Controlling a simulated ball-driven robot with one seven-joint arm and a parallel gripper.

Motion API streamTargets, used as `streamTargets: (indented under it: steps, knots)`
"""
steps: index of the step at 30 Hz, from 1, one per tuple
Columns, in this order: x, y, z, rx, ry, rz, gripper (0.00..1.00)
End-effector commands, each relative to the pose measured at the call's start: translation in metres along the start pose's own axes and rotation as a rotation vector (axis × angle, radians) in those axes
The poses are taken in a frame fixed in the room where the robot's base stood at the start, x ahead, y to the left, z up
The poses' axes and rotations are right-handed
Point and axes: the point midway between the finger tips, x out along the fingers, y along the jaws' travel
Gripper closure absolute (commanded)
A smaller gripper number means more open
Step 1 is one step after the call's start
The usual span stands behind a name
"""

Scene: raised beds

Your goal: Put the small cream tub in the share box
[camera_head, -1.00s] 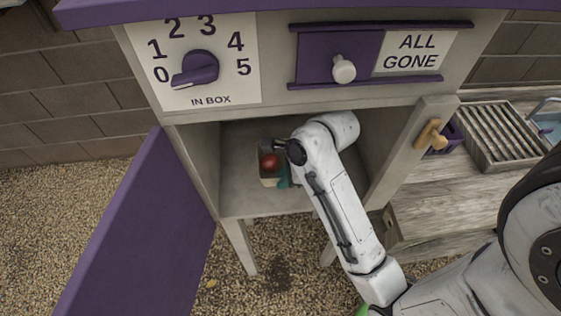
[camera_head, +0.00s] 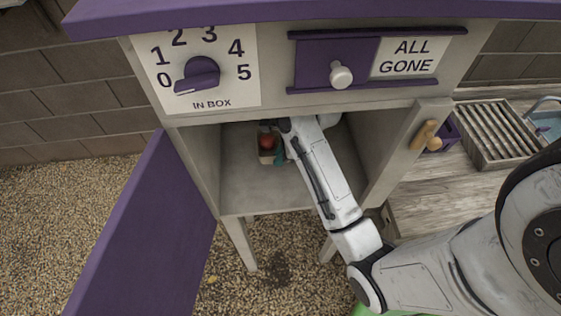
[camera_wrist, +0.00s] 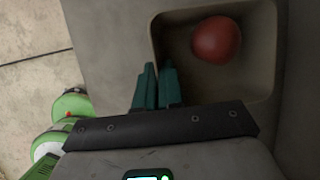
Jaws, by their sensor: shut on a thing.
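The small cream tub (camera_head: 268,159) is inside the share box (camera_head: 190,165), toward the back of its open compartment. A round red thing (camera_wrist: 217,40) lies in the tub. In the wrist view the tub (camera_wrist: 262,75) is upper right of centre. My gripper (camera_wrist: 158,82) has teal fingers shut on the tub's near left wall, one finger outside and one inside. In the head view my arm reaches into the compartment and partly hides the gripper. I cannot tell whether the tub touches the box floor.
The purple door (camera_head: 140,235) stands open at left. Above the opening are the dial (camera_head: 197,75), pointing near 0, and a purple slider (camera_head: 337,65) beside "ALL GONE". A slatted crate (camera_head: 497,132) stands right. The front compartment floor is clear.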

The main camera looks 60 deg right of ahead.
Motion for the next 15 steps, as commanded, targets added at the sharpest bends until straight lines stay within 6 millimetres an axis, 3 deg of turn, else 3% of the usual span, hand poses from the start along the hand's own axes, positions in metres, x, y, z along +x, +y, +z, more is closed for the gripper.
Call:
streamTargets:
  steps: [6, 15]
  knots:
    - [0.027, 0.005, -0.012, 0.002, 0.002, 0.002, 1.00]
    - [0.034, 0.001, -0.014, -0.001, 0.000, 0.000, 1.00]
